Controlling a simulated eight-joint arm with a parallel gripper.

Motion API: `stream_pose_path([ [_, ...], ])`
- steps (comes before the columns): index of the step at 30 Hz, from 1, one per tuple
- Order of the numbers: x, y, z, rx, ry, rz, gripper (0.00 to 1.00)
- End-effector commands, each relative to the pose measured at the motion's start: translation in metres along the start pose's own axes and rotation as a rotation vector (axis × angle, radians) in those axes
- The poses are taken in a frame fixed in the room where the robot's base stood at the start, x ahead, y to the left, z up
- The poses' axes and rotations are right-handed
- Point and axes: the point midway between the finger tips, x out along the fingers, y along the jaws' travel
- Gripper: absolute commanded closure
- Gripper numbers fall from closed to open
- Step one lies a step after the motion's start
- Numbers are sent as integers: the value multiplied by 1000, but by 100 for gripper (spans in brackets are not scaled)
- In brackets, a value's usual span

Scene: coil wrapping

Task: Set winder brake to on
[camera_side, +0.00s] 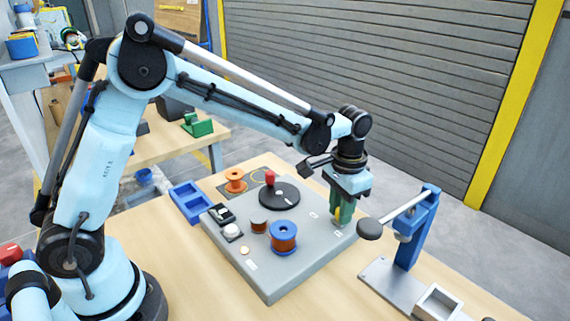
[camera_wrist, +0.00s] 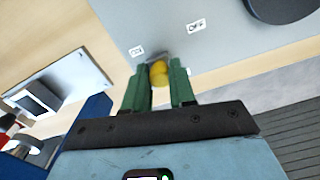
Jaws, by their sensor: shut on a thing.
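The winder is a grey base plate (camera_side: 275,280) on the wooden bench in the side view. My gripper (camera_side: 342,216) points down at its right edge, with green fingers. In the wrist view my gripper (camera_wrist: 162,92) is shut on a yellow rounded knob (camera_wrist: 158,73), which I take to be the brake handle. The fingers hide most of it, and it is hidden in the side view. Two small white labels lie on the plate near it, one label (camera_wrist: 136,51) close to the knob and another label (camera_wrist: 196,26) farther right. Their text is too small to read surely.
A black turntable (camera_side: 285,197) with a red knob (camera_side: 269,178), a blue-flanged copper spool (camera_side: 283,236) and a white button (camera_side: 232,230) are on the plate. A blue press with a lever (camera_side: 410,240) stands close right. A blue tray (camera_side: 190,203) is at left.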

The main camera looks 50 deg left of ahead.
Motion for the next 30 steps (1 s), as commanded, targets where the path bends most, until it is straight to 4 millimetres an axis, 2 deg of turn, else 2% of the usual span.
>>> stream_pose_path([
  [2,0,6,-2,8,7,12,100],
  [3,0,7,-2,9,8,14,71],
  [7,0,6,-2,9,7,13,51],
  [16,-1,4,-1,6,5,10,50],
  [20,-9,4,-1,6,5,9,50],
  [23,-23,4,-1,6,5,9,50],
  [30,-70,4,-1,6,5,10,50],
])
